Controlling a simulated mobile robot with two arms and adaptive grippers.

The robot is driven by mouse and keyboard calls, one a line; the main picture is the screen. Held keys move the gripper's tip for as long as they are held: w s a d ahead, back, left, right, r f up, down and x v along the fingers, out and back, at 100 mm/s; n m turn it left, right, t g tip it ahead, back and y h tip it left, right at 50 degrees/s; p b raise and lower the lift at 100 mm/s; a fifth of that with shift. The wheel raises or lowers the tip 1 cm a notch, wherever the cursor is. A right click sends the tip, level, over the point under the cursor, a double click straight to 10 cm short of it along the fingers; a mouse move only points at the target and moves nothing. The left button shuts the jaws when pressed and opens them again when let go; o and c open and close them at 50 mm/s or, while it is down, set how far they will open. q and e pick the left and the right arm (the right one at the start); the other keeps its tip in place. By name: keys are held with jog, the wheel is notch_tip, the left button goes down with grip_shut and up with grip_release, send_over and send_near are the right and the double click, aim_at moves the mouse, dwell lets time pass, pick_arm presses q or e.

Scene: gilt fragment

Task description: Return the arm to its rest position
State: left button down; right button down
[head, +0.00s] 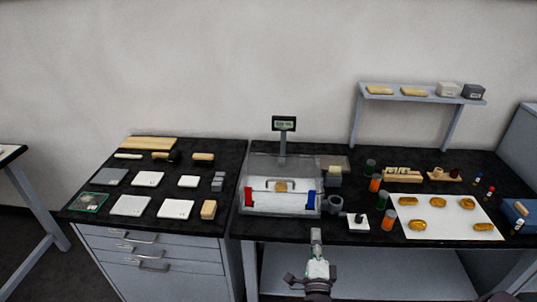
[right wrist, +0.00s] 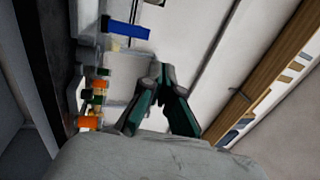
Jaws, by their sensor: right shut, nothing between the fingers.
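My right gripper (head: 316,234) is in front of the workbench's front edge at the lower middle of the head view, its tips pointing up in the picture. It is shut and empty. In the right wrist view its two dark green fingers (right wrist: 162,70) meet at the tips, with nothing held between them. My left gripper is in neither view.
The black bench (head: 345,232) carries a scale tray with a display (head: 284,123), orange jars (head: 388,220) and a white sheet (head: 455,229) with several gilt pieces. A drawer cabinet (head: 150,263) with white tiles stands left. A wall shelf (head: 420,94) is above right.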

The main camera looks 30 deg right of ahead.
jog(key=s+a+f+n+g+y+b, duration=0.1)
jog(key=s+a+f+n+g+y, duration=0.3)
jog(key=f, duration=0.7)
jog(key=s+a+f+n+y+b, duration=0.1)
jog(key=a+f+n+y+b, duration=0.15)
jog(key=a+f+n, duration=0.6)
jog(key=s+a+f+n+g+y, duration=0.2)
jog(key=f+n+y, duration=0.15)
jog(key=f, duration=1.05)
jog(key=s+a+f+n+g+y+b, duration=0.25)
jog(key=s+f+n+g, duration=0.25)
jog(key=s+f, duration=0.85)
jog(key=s+d+f+n+g, duration=0.1)
jog(key=s+f+n+g, duration=0.1)
jog(key=s, duration=0.6)
jog(key=s+d+f+n+g+h+b, duration=0.1)
jog(key=s+f+n+g, duration=0.2)
jog(key=s, duration=0.6)
jog(key=shift+s+d+f+n, duration=0.35)
jog(key=shift+f+n, duration=0.25)
jog(key=shift+n, duration=0.1)
